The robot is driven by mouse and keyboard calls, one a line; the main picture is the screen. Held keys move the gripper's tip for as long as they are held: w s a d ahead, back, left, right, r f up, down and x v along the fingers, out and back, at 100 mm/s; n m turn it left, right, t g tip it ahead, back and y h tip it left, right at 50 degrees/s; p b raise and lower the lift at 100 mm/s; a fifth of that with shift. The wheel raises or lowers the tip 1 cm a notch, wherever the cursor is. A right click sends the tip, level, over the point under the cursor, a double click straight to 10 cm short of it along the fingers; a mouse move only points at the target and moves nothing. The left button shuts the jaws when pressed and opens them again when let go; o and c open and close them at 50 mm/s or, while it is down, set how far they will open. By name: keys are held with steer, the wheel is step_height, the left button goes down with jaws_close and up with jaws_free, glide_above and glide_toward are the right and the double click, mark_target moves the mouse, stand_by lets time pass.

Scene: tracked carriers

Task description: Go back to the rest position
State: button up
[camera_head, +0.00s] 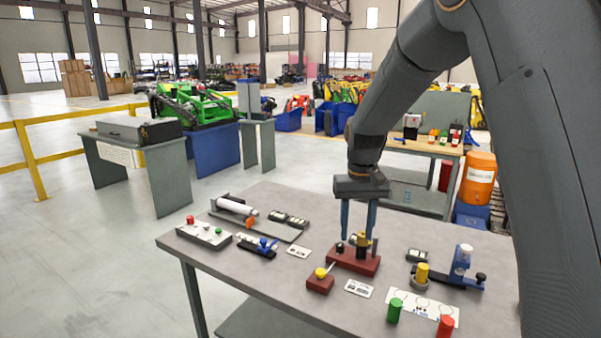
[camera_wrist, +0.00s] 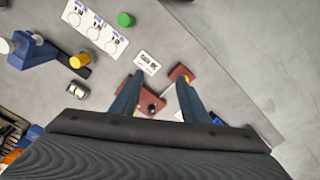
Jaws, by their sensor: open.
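My gripper (camera_head: 358,222) points straight down above the grey table, at the dark red fixture (camera_head: 352,262) with small black and yellow parts on it. Its two blue-grey fingers are apart. In the wrist view my gripper (camera_wrist: 158,92) shows its fingers spread on either side, with part of the dark red fixture (camera_wrist: 150,103) between them. I see nothing gripped. I cannot tell whether a fingertip touches the fixture. My arm reaches in from the upper right of the head view.
The grey table (camera_head: 262,262) also bears a blue clamp device (camera_head: 462,268), a green cylinder (camera_head: 394,311), a red cylinder (camera_head: 445,326), a white tray (camera_head: 204,235) and a white label card (camera_head: 359,289). A yellow rail (camera_head: 30,160) stands at left. Floor at left is clear.

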steer(key=s+d+f+b, duration=0.1)
steer(key=s+f+b, duration=0.2)
steer(key=s+f, duration=0.2)
steer(key=s+d+f+b, duration=0.2)
steer(key=s+f, duration=0.3)
steer(key=s, duration=0.5)
steer(key=s+d+f+t+b, duration=0.1)
steer(key=s+f+b, duration=0.3)
steer(key=s, duration=0.4)
steer(key=shift+s+d+f+m, duration=0.2)
steer(key=shift+d+f+m, duration=0.1)
steer(key=shift+d+f, duration=0.2)
steer(key=shift+c, duration=0.3)
